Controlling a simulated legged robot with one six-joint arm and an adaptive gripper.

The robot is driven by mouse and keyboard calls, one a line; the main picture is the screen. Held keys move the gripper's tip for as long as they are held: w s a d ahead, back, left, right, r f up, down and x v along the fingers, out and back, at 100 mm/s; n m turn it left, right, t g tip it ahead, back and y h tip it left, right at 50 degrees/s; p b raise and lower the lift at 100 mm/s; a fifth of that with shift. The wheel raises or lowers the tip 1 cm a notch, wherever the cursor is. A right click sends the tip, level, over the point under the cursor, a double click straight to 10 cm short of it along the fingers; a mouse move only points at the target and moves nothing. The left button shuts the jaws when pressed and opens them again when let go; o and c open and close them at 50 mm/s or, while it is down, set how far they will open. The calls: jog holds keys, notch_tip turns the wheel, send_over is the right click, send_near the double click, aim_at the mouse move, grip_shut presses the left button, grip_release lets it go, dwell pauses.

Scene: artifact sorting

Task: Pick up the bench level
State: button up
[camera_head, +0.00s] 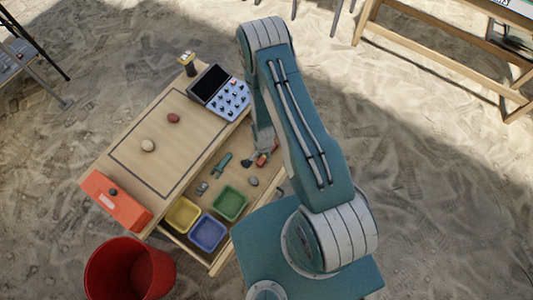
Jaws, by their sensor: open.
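My gripper (262,152) reaches down over the right part of the open lower tray (207,259), its fingers small and partly hidden by my arm. A small red-orange item (263,160) lies right at the fingertips; I cannot tell whether they touch it. Left of it are a dark-headed item (246,163) and a teal item (222,161). A small grey item (202,188) and a grey stone (253,181) also lie in the tray. None is clear enough to name as the bench level.
The tray also holds yellow (182,215), green (229,204) and blue (208,233) bins. The tabletop (176,133) bears a red stone (173,118), a pale stone (148,146), a keypad device (219,92) and an orange box (114,201). A red bucket (102,262) stands at lower left.

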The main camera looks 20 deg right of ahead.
jog(key=shift+f, duration=0.75)
grip_shut()
jog(key=shift+r, duration=0.2)
